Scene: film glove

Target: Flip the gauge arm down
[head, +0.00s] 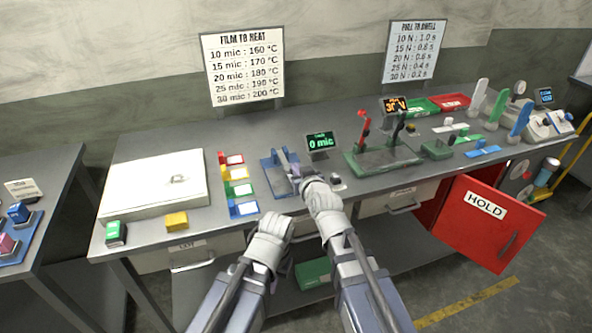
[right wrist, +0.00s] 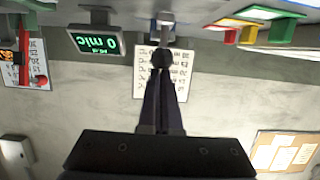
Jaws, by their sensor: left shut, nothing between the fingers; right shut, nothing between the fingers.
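The gauge has a blue base (head: 268,172) on the bench, left of its small display (head: 320,142), which reads 0 mic. A grey gauge arm (head: 284,160) stands tilted up over the base. My right gripper (head: 300,180) is shut and empty, right at the gauge's near right side; contact cannot be told. In the right wrist view my shut fingers (right wrist: 163,62) point at a small grey part (right wrist: 166,20); which part it is cannot be told. The display (right wrist: 95,42) shows upside down there. My left gripper (head: 276,222) is shut and empty at the bench's front edge, its fingertips mostly hidden.
Colored bins (head: 238,188) stand left of the gauge, beside a white lidded box (head: 150,188). A green fixture with levers (head: 382,160) stands to the right. A red HOLD door (head: 488,222) hangs open below the bench. Two signs stand at the back.

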